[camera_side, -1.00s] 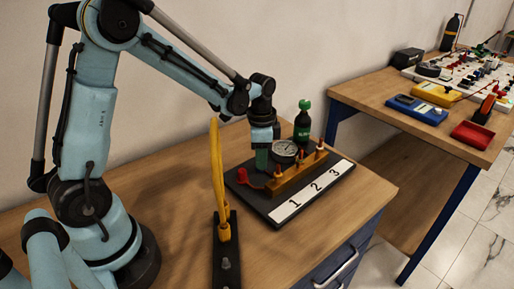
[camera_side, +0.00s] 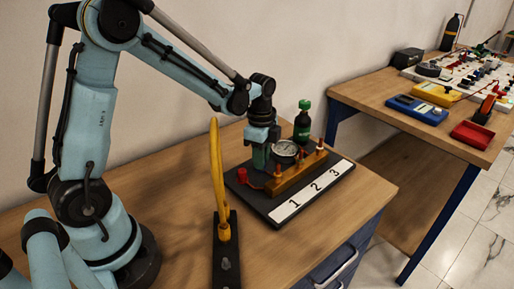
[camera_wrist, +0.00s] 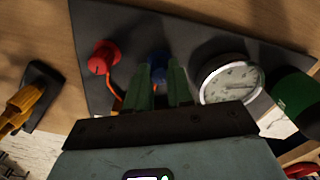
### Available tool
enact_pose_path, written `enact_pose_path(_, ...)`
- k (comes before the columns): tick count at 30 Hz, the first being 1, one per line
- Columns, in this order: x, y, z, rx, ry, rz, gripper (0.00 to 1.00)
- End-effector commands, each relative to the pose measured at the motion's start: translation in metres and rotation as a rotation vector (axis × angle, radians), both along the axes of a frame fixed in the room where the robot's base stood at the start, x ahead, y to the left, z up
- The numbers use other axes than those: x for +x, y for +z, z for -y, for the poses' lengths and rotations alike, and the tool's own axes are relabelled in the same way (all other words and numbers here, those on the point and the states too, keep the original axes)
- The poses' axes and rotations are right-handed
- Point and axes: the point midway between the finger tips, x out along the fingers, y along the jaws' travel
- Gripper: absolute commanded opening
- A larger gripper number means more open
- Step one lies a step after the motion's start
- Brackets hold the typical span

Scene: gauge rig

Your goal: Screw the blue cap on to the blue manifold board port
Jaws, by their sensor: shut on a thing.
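My gripper (camera_side: 260,156) points straight down over the black base board, behind the brass manifold block (camera_side: 298,174). In the wrist view its two green fingers (camera_wrist: 159,72) are closed around a blue part (camera_wrist: 158,64), which I take for the blue cap. The blue part is at the board, between a red knob and the gauge. The blue port under it is hidden, so I cannot tell how far the cap sits on it. In the side view the fingers and the manifold hide the blue part.
A dial gauge (camera_side: 286,149) stands close beside my fingers, with a green-topped bottle (camera_side: 302,124) behind it. A red knob (camera_wrist: 103,57) is on the other side. A yellow hose loop (camera_side: 218,175) rises in front. The second table (camera_side: 370,95) is at the right.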

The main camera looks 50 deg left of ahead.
Motion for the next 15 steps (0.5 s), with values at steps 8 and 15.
enact_pose_path(8, -0.0004, -0.0002, 0.0012, -0.003, -0.162, -0.002, 0.00)
enact_pose_path(15, -0.0005, -0.0002, 0.0014, -0.004, -0.416, -0.002, 0.00)
